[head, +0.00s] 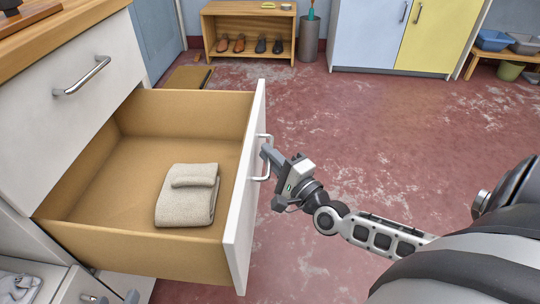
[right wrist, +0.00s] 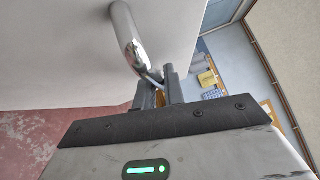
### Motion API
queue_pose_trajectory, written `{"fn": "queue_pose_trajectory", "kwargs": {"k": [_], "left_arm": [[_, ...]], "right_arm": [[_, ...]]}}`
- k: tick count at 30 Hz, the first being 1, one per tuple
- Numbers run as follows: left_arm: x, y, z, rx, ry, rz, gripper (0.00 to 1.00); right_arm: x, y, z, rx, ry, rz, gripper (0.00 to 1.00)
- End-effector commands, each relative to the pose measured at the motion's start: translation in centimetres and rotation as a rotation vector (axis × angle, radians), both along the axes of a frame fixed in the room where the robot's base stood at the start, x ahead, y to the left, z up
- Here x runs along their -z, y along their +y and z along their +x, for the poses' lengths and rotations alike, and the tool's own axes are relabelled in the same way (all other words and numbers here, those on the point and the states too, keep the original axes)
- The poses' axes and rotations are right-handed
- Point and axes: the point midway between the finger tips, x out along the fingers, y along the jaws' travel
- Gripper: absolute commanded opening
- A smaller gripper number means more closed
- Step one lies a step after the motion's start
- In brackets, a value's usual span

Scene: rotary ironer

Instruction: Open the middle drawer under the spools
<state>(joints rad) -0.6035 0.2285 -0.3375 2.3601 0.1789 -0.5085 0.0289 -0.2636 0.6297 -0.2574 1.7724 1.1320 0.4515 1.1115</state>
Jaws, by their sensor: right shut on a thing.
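The middle drawer (head: 246,190) is pulled well out of the white cabinet, its wooden inside showing. A folded beige cloth (head: 187,200) lies on the drawer floor. My right gripper (head: 267,158) is at the drawer's front, shut on its metal bar handle (head: 263,178). In the right wrist view the handle (right wrist: 127,37) runs down between the fingers of the right gripper (right wrist: 155,88), close to the white drawer front. My left gripper cannot be made out. No spools can be clearly seen; only a dark edge shows on the wooden top.
A closed upper drawer (head: 60,110) with a bar handle is above the open one. The red floor (head: 400,130) to the right is clear. A shoe rack (head: 248,32), a bin (head: 308,38) and blue and yellow cupboards (head: 370,35) stand at the back.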

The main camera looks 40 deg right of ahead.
Motion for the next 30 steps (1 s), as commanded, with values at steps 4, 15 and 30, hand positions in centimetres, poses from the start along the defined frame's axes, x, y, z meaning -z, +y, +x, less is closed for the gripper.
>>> {"fn": "queue_pose_trajectory", "kwargs": {"k": [4,15,30], "left_arm": [[0.0,0.0,0.0,0.0,0.0,-0.001,0.4],[0.0,0.0,0.0,-0.003,0.0,-0.001,0.4],[-0.3,0.2,0.4,-0.006,0.021,0.015,0.4]], "right_arm": [[0.1,0.1,-0.1,-0.003,0.002,-0.002,0.0],[0.0,0.0,-0.1,0.0,0.001,0.0,0.2],[1.0,-0.5,-7.2,-0.001,0.009,-0.003,0.2]]}}
